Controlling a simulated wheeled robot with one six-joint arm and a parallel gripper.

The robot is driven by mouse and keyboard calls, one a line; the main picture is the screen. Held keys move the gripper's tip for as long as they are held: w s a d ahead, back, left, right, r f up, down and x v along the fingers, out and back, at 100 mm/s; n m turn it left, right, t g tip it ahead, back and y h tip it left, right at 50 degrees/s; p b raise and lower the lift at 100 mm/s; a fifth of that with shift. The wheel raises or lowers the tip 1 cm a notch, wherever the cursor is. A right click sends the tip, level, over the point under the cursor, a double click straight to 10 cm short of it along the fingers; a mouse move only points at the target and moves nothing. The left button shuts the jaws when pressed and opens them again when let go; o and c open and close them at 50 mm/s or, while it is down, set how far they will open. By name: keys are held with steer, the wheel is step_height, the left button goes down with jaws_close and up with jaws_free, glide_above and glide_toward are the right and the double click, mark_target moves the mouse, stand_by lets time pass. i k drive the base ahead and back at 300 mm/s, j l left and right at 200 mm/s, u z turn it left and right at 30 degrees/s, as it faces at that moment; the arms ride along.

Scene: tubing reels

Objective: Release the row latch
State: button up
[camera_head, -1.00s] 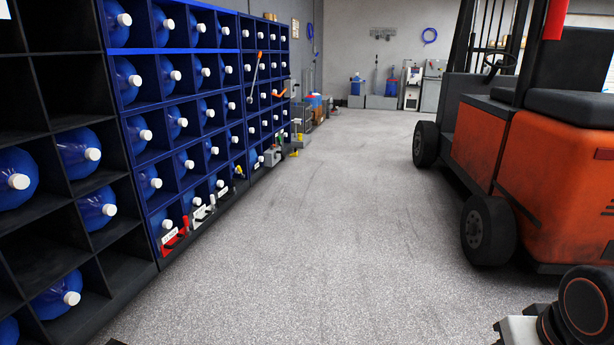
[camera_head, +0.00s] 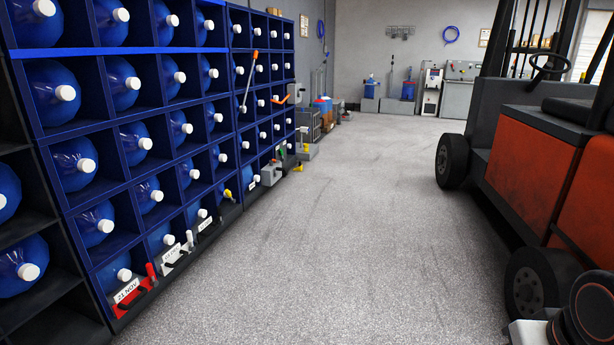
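Several latch-like units sit along the bottom front edge of the blue rack (camera_head: 108,160) on the left. The nearest is a red latch (camera_head: 133,292) with an upright red handle and a white label that seems to read "21 NOV". Behind it are a white latch (camera_head: 174,253) and a dark latch (camera_head: 207,226), each with a white label too small to read surely. Farther along are a yellow part (camera_head: 228,194) and a grey block (camera_head: 270,175). I cannot tell which one is the row latch. My gripper is not in view; only part of my arm shows at the bottom right.
Blue bottles with white caps fill many rack cells. A long orange-handled lever (camera_head: 250,80) leans across the rack farther back. An orange forklift (camera_head: 540,170) stands on the right. The grey floor (camera_head: 330,230) between them is clear. Benches (camera_head: 455,98) line the back wall.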

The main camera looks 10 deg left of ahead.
mark_target(228, 192)
steer(key=i+l+u, duration=0.1)
steer(key=i+u, duration=0.35)
steer(key=i+l+u, duration=0.3)
steer(key=i+u, duration=0.15)
steer(key=i+l+u, duration=1)
steer(key=l+u, duration=0.3)
steer(key=l, duration=0.3)
